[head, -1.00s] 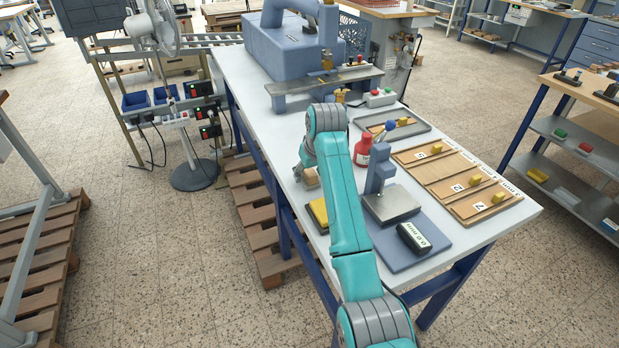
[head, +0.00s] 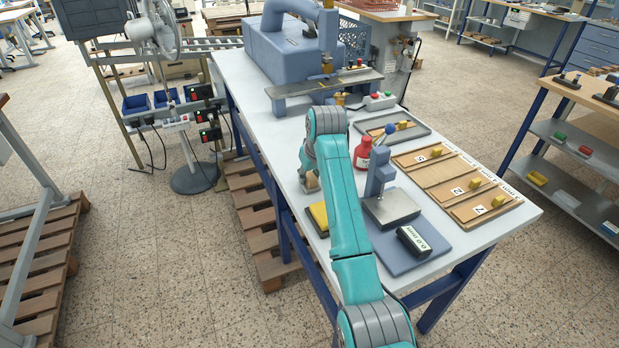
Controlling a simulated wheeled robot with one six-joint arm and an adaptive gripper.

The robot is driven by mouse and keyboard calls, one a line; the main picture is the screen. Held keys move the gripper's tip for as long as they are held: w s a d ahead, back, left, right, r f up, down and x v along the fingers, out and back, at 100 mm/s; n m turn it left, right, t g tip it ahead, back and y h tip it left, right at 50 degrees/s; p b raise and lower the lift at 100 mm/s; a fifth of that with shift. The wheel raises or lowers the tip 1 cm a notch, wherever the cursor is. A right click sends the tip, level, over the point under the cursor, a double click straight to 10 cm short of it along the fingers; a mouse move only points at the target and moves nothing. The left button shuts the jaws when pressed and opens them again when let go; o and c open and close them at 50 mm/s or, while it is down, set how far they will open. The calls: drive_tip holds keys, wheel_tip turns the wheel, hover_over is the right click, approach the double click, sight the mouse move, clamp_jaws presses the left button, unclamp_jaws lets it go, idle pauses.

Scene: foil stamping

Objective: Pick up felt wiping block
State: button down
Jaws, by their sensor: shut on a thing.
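A small tan block (head: 312,182), which looks like the felt wiping block, shows at the left edge of the table in the head view. It is directly below my wrist and partly covered by my arm. My gripper (head: 307,171) is at this block, mostly hidden behind the wrist and arm, and is shut on it. I cannot tell whether the block still touches the table.
A yellow pad (head: 318,216) lies close by at the table's left edge. A red bottle (head: 362,153) and a gauge stand (head: 391,207) stand right of my arm. Wooden trays (head: 452,183) fill the right side. A blue-grey press (head: 290,55) stands at the back.

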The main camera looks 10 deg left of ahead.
sight(309, 174)
wheel_tip(309, 174, up, 10)
drive_tip(key=shift+f, duration=0.1)
drive_tip(key=c, duration=1.4)
unclamp_jaws()
drive_tip(key=shift+c, duration=0.2)
drive_tip(key=c, duration=0.4)
